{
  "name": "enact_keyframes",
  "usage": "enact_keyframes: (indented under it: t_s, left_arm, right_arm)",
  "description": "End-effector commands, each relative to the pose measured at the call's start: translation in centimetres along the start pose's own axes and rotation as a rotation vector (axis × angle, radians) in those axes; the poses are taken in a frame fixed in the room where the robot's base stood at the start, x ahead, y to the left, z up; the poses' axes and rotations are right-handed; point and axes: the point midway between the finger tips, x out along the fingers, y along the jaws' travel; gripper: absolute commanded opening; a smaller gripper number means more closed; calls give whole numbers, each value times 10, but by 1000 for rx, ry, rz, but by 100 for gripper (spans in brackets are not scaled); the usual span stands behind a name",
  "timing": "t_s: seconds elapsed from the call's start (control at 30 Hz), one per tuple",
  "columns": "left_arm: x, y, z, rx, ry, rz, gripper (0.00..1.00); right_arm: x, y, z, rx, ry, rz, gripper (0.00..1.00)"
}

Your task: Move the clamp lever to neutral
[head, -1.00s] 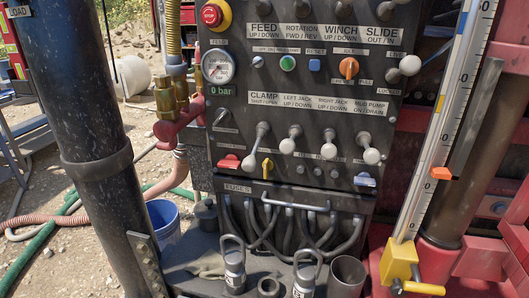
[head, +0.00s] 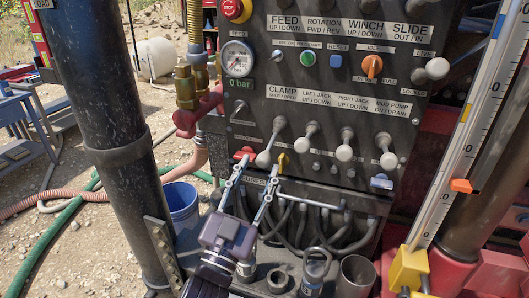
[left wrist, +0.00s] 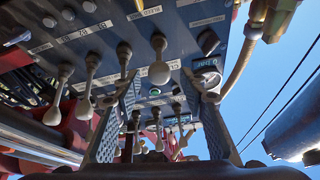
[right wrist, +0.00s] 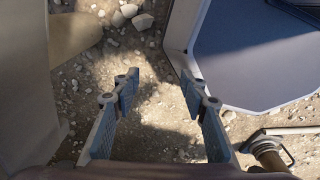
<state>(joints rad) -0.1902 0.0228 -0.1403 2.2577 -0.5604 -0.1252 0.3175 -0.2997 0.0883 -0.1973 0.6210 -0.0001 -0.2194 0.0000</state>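The clamp lever (head: 271,141) is under the CLAMP label on the dark control panel (head: 292,80). Its pale knob hangs down and left, lower than the neighbouring jack levers' knobs. My left gripper (head: 258,167) is open, just below and around the knob in the picture; I cannot tell if it touches. In the left wrist view, the clamp lever (left wrist: 159,63) shows between the two spread fingers of the left gripper (left wrist: 165,95). My right gripper (right wrist: 158,90) is open and empty above stony ground.
Left jack lever (head: 309,134), right jack lever (head: 345,142) and mud pump lever (head: 386,150) stand to the right. A red handle (head: 245,153) and yellow toggle (head: 282,161) are close to the left fingertips. Cables and a bar lie below. A black post (head: 110,120) stands left.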

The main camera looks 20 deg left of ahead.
Motion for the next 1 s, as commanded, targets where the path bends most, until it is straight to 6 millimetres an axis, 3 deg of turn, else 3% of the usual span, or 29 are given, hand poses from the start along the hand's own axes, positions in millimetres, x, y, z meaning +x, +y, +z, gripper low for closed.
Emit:
enact_keyframes:
  t_s: [0.1, 0.27, 0.63, 1.0]
  left_arm:
    - [21, -1, -4, 0, 1, 0, 39]
    - [37, 0, -1, -1, 0, 0, 39]
    - [42, 0, 1, -1, -3, 0, 38]
    - [41, 0, 1, -1, -3, 0, 0]
  right_arm:
    - [-11, -3, 0, 1, -2, -3, 40]
    - [-16, -8, -1, 3, -1, -10, 40]
    - [-16, -14, -2, 2, 0, -17, 40]
    - [-16, -7, -1, -1, -2, -9, 40]
